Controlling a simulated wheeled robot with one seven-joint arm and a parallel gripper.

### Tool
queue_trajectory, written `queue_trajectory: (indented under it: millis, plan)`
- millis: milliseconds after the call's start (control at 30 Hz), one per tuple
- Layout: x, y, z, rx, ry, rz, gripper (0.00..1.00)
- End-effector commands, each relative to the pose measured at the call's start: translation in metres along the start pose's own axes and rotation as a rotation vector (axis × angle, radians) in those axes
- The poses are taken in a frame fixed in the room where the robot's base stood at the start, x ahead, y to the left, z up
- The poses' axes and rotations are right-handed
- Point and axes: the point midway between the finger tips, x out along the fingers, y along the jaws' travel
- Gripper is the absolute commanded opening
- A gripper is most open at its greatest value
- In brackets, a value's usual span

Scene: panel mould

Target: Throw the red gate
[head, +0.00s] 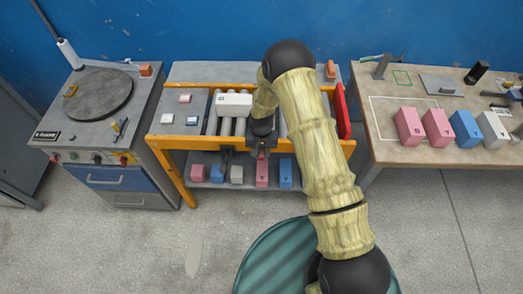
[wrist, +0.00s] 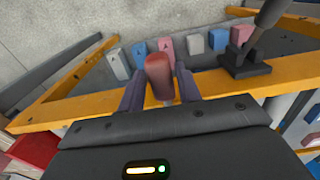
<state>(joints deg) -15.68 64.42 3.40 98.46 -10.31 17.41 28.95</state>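The gate (head: 342,110) is a red upright panel at the right end of the orange-framed roller conveyor. My gripper (head: 262,142) is low over the conveyor's front rail, left of the gate, with my arm rising above it. In the wrist view, a red rounded lever handle (wrist: 160,76) stands between the two dark fingers of my gripper (wrist: 160,88). The handle's foot is hidden by my gripper.
A black lever base (wrist: 245,66) sits on the orange rail (wrist: 215,83) beside my gripper. A white block (head: 233,104) lies on the rollers. Several coloured blocks stand on the lower shelf. A workbench (head: 385,140) is at the right, a turntable cabinet (head: 97,93) at the left.

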Motion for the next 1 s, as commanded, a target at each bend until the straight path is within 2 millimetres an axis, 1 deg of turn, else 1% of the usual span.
queue_trajectory:
  millis: [33,100,167,333,433,800,900,1000]
  plan:
    - [0.0,0.0,0.0,0.0,0.0,0.0,0.24]
    - [0.0,0.0,0.0,0.0,0.0,0.0,0.1]
    - [0.0,0.0,0.0,0.0,0.0,0.0,0.0]
    - [0.001,0.0,0.0,0.0,0.0,0.0,0.0]
    - [0.006,0.0,0.0,0.0,0.0,0.0,0.0]
    - [0.049,0.001,0.0,0.002,-0.002,0.001,0.0]
    - [0.054,0.001,0.0,0.0,-0.002,0.001,0.0]
    - [0.056,0.0,0.001,0.0,-0.002,0.001,0.0]
